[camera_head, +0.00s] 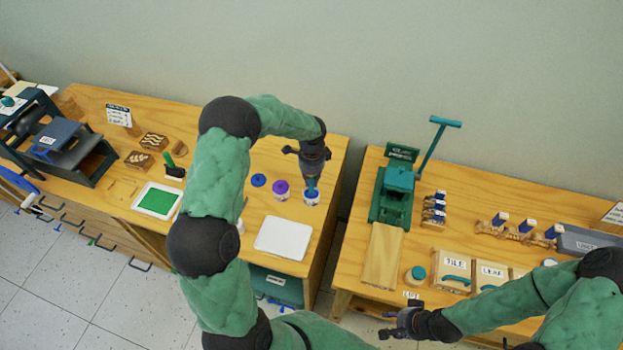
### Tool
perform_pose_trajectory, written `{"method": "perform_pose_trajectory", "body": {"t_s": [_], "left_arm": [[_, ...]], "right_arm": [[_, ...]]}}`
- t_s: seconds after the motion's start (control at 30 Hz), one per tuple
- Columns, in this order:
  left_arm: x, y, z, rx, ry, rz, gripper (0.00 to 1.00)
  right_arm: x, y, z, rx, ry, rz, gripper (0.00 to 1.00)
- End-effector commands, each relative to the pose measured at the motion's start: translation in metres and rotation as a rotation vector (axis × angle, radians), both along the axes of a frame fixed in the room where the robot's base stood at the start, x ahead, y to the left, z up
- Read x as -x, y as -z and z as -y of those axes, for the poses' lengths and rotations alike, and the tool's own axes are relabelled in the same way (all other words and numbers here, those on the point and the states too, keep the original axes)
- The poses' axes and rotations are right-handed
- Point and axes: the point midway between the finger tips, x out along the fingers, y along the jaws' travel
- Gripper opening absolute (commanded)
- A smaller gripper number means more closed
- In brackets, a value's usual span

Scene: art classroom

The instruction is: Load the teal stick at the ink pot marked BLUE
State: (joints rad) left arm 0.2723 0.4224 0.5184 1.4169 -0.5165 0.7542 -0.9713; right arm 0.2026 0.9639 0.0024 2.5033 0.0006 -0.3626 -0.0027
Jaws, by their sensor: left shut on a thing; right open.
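My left gripper (312,168) points down over the right end of the left table. It is shut on the teal stick (311,184), whose lower end is at the mouth of a small white ink pot (312,201) with a blue label. I cannot tell how deep the stick sits in the pot, and the label is too small to read. A second ink pot (281,194) with a purple top stands just left of it. My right gripper (398,324) is open and empty, low in front of the right table.
A blue disc (259,180), a white slab (283,238) and a green ink tray (157,202) lie on the left table (225,205). A gap separates it from the right table (500,205), which holds a green press (392,195), stamps and labelled wooden boxes (452,268).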

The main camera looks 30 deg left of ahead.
Motion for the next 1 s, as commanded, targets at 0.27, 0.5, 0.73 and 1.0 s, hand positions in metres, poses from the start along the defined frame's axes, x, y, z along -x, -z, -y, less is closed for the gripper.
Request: {"method": "perform_pose_trajectory", "body": {"t_s": [0.27,0.5,0.73,1.0], "left_arm": [[-0.001,-0.023,0.000,-0.001,0.000,0.002,0.00],[-0.001,-0.040,-0.001,-0.001,0.000,0.003,0.00],[-0.001,-0.056,-0.001,-0.001,0.000,0.004,0.00],[-0.001,-0.065,0.000,-0.001,0.000,0.002,0.00]], "right_arm": [[0.000,-0.015,0.000,0.000,0.000,0.000,0.45],[0.000,-0.026,0.000,0.000,0.000,0.000,0.45],[0.000,-0.036,0.000,0.000,0.000,0.000,0.45],[0.000,-0.042,0.000,0.000,0.000,0.000,0.45]]}}
